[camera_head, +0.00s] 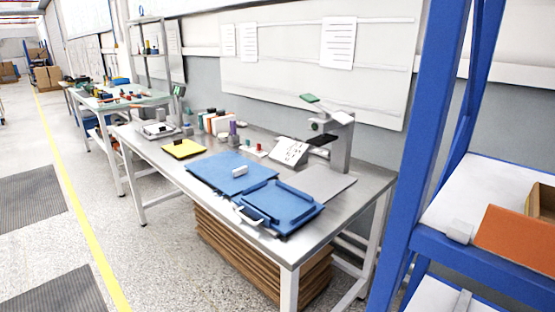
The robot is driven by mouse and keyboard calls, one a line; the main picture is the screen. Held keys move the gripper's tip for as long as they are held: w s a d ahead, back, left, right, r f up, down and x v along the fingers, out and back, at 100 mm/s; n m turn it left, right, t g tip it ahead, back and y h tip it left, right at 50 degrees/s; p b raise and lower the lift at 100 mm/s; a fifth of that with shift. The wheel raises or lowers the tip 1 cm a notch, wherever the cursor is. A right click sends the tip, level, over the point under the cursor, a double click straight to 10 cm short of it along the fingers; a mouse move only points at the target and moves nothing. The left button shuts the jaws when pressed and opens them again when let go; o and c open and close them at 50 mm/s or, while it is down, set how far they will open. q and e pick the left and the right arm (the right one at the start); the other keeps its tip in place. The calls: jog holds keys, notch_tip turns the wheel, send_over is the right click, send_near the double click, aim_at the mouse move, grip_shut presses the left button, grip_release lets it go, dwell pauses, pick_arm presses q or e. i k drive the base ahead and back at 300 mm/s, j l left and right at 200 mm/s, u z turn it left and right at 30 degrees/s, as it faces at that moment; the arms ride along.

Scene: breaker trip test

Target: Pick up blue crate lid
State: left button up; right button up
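A blue lid-like panel with raised ridges (282,204) lies at the front edge of the metal workbench (345,200). A white handle-like loop (246,215) shows at its left front corner. Neither of my grippers shows in the head view.
A test stand (340,140), a tilted white panel (289,152) and a yellow pad (184,148) are on the bench. Flattened cardboard (235,240) is stacked below. A blue rack (420,150) with an orange bin (515,240) stands at right.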

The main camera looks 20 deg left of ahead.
aim_at(230, 172)
jog(key=i+j, duration=0.1)
jog(key=j, duration=0.3)
jog(key=i+j, duration=0.15)
jog(key=j, duration=0.2)
jog(key=i+j, duration=0.1)
jog(key=j, duration=0.3)
jog(key=i+j, duration=0.15)
jog(key=j, duration=0.25)
jog(key=i+j, duration=0.1)
jog(key=j, duration=0.25)
jog(key=i+j, duration=0.15)
jog(key=j, duration=0.25)
jog(key=i+j, duration=0.1)
jog(key=j, duration=0.3)
jog(key=u, duration=0.05)
